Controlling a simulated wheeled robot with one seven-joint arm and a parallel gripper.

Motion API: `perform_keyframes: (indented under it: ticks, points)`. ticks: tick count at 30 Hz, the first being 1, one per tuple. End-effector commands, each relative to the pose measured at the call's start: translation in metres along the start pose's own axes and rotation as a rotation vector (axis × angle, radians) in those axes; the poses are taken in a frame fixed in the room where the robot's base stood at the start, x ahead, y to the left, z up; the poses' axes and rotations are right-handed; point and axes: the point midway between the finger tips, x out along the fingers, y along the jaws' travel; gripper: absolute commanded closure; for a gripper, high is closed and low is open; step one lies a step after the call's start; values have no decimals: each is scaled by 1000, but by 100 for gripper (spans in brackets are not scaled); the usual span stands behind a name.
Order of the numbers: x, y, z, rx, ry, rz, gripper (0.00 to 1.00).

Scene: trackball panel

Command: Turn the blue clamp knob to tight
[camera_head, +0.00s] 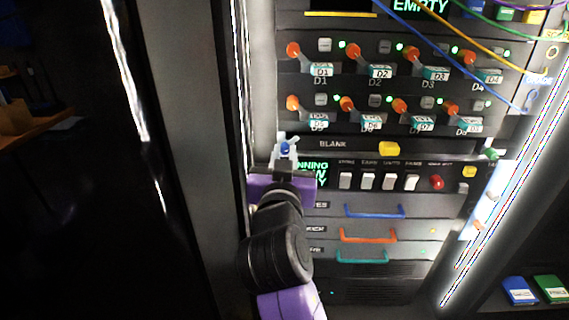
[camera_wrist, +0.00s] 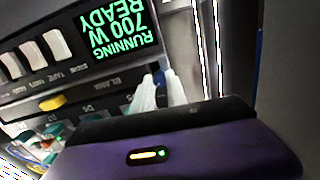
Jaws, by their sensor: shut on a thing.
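The blue clamp knob (camera_head: 285,148) is at the left edge of the rack, level with the BLANK panel. My gripper (camera_head: 285,152) reaches up to it from below, its pale fingers on either side of the knob. In the wrist view my gripper (camera_wrist: 158,92) shows two whitish fingers close together, with a bit of the blue knob (camera_wrist: 160,76) between their tips. The gripper is shut on the knob. Most of the knob is hidden by the fingers, and its tight marking cannot be read.
A green-lit display (camera_head: 314,171) and a row of white switches (camera_head: 367,181) lie just right of my gripper; the wrist view shows the display reading RUNNING 700 W READY. A yellow button (camera_head: 389,149) is on the BLANK panel. Coloured drawer handles (camera_head: 374,211) are below. Cables (camera_head: 455,45) hang at upper right.

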Motion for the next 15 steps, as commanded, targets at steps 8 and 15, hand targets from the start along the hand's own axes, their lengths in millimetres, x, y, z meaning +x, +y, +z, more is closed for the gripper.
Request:
perform_keyframes:
  ticks: [8, 15]
  points:
    - [0, 0, 6, 262, -4, 1, 100]
    - [0, -1, 5, 472, -5, 0, 100]
